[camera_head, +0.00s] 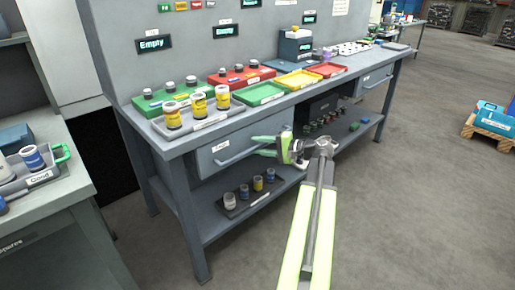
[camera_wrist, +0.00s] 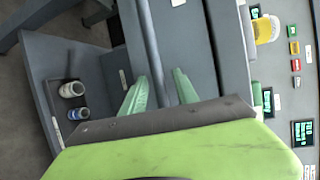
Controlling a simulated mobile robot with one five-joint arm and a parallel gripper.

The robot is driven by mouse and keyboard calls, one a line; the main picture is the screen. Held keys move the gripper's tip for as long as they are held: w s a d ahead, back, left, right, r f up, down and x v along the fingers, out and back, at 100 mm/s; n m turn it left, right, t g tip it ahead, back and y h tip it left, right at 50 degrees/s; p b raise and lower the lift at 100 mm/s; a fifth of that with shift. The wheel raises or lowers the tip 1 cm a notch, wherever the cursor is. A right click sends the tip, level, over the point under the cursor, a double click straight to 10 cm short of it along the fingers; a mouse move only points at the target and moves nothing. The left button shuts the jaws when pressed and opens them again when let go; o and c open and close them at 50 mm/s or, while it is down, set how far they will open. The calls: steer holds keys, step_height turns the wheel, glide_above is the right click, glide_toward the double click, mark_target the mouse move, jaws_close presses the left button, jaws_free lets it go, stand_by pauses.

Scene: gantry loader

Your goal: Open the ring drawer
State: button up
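The ring drawer (camera_head: 208,163) is the grey drawer under the left part of the workbench, with a small white label too small to read surely. Its front looks flush with the bench, so it appears shut. Its bar handle (camera_head: 232,158) runs along the front, and my gripper (camera_head: 262,146) is at the handle's right part. In the wrist view my green fingers (camera_wrist: 160,88) are apart, with the handle bar (camera_wrist: 152,45) running between them. I cannot tell whether either finger touches the bar. The base of my gripper hides the rest of the bar there.
The workbench (camera_head: 165,146) carries red, green and yellow trays and several yellow-labelled cans. A dark tray (camera_head: 232,211) of small cans stands on the lower shelf below the drawer. Another bench (camera_head: 60,205) is at left. Open floor lies at right, with a pallet (camera_head: 490,128) there.

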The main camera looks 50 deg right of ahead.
jaws_close()
stand_by(0.8)
stand_by(0.4)
